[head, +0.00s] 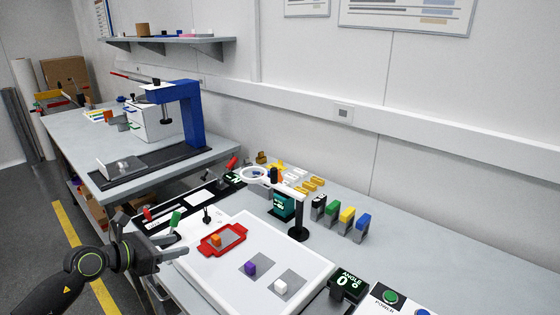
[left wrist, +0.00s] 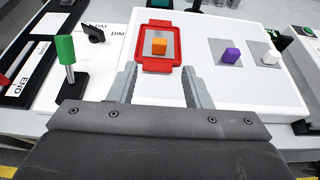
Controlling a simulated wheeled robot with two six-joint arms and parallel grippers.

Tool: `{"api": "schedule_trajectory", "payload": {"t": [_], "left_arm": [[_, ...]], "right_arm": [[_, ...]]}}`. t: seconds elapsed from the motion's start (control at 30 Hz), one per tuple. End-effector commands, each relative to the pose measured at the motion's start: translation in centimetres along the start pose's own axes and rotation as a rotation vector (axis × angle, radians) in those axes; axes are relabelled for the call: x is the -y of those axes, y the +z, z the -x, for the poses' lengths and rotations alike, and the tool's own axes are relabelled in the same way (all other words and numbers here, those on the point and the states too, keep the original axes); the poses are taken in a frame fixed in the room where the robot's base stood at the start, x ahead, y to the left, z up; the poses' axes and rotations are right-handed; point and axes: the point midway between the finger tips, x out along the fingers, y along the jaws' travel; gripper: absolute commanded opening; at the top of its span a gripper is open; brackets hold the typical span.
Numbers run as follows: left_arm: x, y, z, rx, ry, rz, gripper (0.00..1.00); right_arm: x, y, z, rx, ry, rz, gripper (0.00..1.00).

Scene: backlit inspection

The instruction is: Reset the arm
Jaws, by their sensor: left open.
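My left gripper (head: 183,246) is open and empty at the left edge of the white light panel (head: 215,285). In the left wrist view its fingers (left wrist: 159,76) are spread apart just short of a red tray (left wrist: 142,50). The tray, which has handles, lies on the panel, and an orange cube (head: 216,240) sits on the grey square inside it. A purple cube (head: 250,267) and a white cube (head: 280,285) stand on separate grey squares to the right of the tray. My right gripper is not in view.
A green-handled lever (left wrist: 66,55) stands left of the gripper. A magnifier stand (head: 298,215) rises behind the panel, near several coloured blocks (head: 347,214). The angle display (head: 347,283) sits at the front right. A blue-framed device (head: 190,110) stands on the far bench.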

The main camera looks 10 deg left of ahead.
Motion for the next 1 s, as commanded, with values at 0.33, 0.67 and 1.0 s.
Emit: {"api": "schedule_trajectory", "payload": {"t": [0.33, 0.67, 1.0], "left_arm": [[4.6, 3.2, 0.9, 0.404, -0.054, 0.439, 0.44], [3.7, 2.4, 6.3, 0.874, 0.049, 1.209, 0.44], [3.9, -8.7, 11.2, 1.15, 0.408, 2.048, 0.44]], "right_arm": [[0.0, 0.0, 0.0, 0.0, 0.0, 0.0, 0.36], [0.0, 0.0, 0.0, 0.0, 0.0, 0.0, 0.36], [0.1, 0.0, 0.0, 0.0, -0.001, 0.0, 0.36]]}}
